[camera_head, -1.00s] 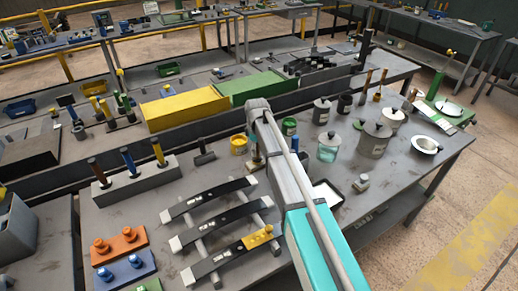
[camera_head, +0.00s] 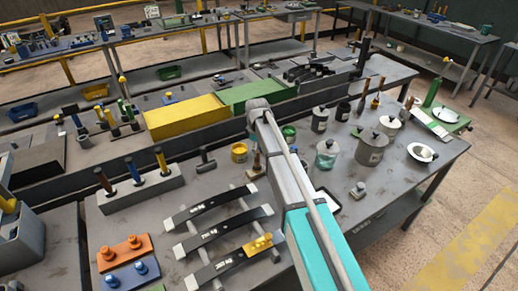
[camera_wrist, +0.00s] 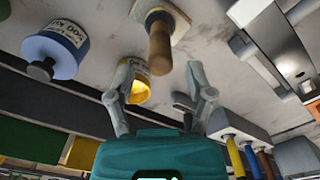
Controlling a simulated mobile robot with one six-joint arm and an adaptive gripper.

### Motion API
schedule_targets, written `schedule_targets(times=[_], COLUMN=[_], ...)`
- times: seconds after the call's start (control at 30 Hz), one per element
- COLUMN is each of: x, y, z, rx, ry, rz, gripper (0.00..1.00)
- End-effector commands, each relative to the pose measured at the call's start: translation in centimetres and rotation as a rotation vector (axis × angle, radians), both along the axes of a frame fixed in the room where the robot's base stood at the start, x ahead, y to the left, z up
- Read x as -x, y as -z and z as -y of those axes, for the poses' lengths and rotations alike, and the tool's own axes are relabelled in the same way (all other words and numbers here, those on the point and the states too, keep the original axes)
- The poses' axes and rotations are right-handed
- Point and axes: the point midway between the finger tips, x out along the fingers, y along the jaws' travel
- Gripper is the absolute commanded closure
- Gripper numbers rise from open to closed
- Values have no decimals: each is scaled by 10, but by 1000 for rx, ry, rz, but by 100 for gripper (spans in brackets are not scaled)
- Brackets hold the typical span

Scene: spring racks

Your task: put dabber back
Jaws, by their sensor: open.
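What looks like the dabber (camera_wrist: 160,45), a brown wooden handle on a pale square base, stands on the bench in the wrist view. It also shows in the head view (camera_head: 256,162), partly hidden by my arm, beside the yellow tin (camera_head: 239,153). My gripper (camera_wrist: 160,68) is open and empty, with the handle's free end lined up between its fingertips. I cannot tell how far the handle is from the fingers. The yellow tin (camera_wrist: 139,90) shows just behind the left finger. In the head view my gripper is hidden behind my arm.
Lidded jars (camera_head: 370,148) and a white bowl (camera_head: 422,153) stand to the right. A dark hammer-like tool (camera_head: 206,160) lies left of the tin. Curved springs on a rack (camera_head: 222,232) fill the front. A grey block (camera_head: 142,190) holds several upright tools.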

Motion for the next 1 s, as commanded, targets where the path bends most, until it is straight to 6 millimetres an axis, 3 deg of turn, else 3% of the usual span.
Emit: schedule_targets(times=[0.6, 1.0], x=[0, 0], y=[-57, -74], z=[0, 1], rx=[0, 0], ry=[1, 1], rz=[0, 0], gripper=[32, 32])
